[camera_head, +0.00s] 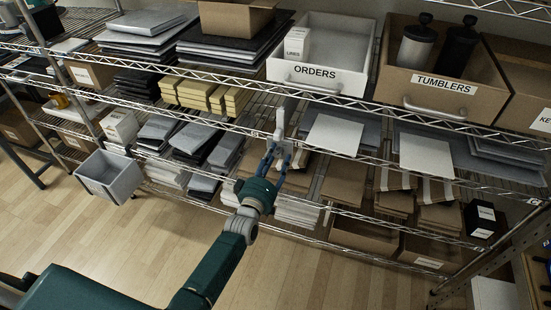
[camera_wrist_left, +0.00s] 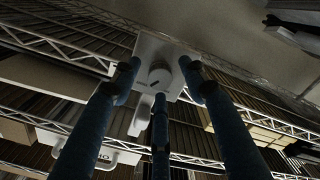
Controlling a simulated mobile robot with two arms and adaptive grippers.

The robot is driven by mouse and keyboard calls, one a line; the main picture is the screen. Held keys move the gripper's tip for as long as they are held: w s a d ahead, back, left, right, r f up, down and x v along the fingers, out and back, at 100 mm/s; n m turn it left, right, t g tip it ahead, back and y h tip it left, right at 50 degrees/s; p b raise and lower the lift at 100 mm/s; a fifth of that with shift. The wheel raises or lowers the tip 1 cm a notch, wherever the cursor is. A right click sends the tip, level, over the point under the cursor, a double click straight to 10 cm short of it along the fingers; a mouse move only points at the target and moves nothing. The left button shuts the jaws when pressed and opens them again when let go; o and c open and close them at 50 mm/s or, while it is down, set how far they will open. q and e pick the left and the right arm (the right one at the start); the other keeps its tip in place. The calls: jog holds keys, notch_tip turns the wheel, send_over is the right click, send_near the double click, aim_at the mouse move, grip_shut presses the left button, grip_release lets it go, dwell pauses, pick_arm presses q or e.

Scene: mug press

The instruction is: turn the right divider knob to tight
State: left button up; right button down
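A light grey divider plate (camera_head: 286,112) stands upright at the shelf edge below the ORDERS bin. In the left wrist view, its square plate (camera_wrist_left: 148,46) carries a round pale knob (camera_wrist_left: 160,76) with a dark slot mark across its face. A pale lever-like piece (camera_wrist_left: 141,116) hangs below it. My left gripper (camera_head: 277,160) points up at the divider from below and in front. Its three dark blue fingers are spread around the knob in the wrist view, with gaps visible; contact cannot be told. Any tight marking is not legible. My right gripper is not in view.
A white ORDERS bin (camera_head: 322,76) and a brown TUMBLERS bin (camera_head: 446,86) stand on the shelf above. Wire shelf rails run close to the gripper. Stacks of boxes and sheets lie on both sides. A grey bin (camera_head: 110,176) hangs at left. The floor in front is clear.

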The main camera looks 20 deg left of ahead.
pick_arm(q)
jog(key=s, duration=1.2)
jog(key=shift+a, duration=0.25)
jog(key=s+d+f+m+g, duration=0.1)
jog(key=s+f+m+g, duration=0.3)
jog(key=f, duration=0.6)
jog(key=s+f+g, duration=0.1)
jog(key=s+f, duration=0.6)
jog(key=f, duration=0.3)
jog(key=s+d+f+m+g, duration=0.1)
jog(key=s+f+m+g, duration=0.3)
jog(key=f, duration=0.7)
jog(key=s+a+f+m+g, duration=0.1)
jog(key=s+f, duration=0.4)
jog(key=s, duration=0.6)
jog(key=s+a+f+m+g, duration=0.2)
jog(key=s+f+g, duration=0.2)
jog(key=s, duration=0.7)
jog(key=s+a+f+m+g, duration=0.1)
jog(key=s+a+f+g, duration=0.1)
jog(key=s+f, duration=0.5)
jog(key=s+g, duration=0.1)
jog(key=s, duration=0.3)
jog(key=shift+m+y, duration=0.3)
jog(key=shift+s+a, duration=0.1)
